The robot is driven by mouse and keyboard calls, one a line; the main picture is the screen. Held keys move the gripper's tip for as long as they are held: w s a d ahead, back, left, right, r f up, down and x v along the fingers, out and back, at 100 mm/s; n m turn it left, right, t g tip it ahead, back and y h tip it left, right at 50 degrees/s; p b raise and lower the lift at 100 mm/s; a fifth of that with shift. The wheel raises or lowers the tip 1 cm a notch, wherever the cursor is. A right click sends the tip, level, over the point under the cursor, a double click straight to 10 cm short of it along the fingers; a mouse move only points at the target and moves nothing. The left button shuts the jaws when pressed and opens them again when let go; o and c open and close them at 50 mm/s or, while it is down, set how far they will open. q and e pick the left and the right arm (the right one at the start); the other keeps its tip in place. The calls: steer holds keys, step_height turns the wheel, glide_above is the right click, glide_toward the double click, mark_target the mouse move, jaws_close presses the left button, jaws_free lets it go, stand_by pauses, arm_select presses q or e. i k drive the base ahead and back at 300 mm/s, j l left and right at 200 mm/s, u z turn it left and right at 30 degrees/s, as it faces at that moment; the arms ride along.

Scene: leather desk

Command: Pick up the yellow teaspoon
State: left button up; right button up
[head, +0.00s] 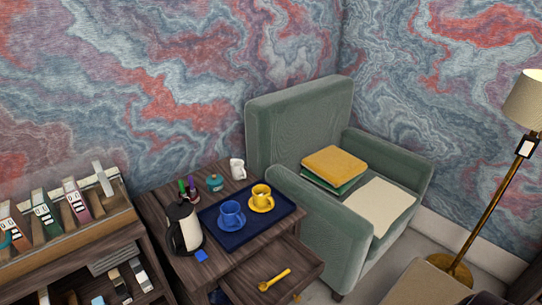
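The yellow teaspoon (275,279) lies on the dark wooden surface of what looks like a pulled-out drawer (298,262) at the front of the side table. Its rounded end points to the lower left and its handle to the upper right. Nothing touches it from above. Neither of my grippers can be made out in the head view.
On the side table (160,193), a blue tray (283,209) holds a blue cup (231,214) and a yellow cup (261,195). A kettle (186,230) and a white mug (237,169) stand beside it. A green armchair (307,225) stands close on the right, a shelf (60,255) on the left.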

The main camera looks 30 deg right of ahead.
mark_target(263, 286)
steer(key=k+z, duration=0.1)
steer(key=z, duration=1.1)
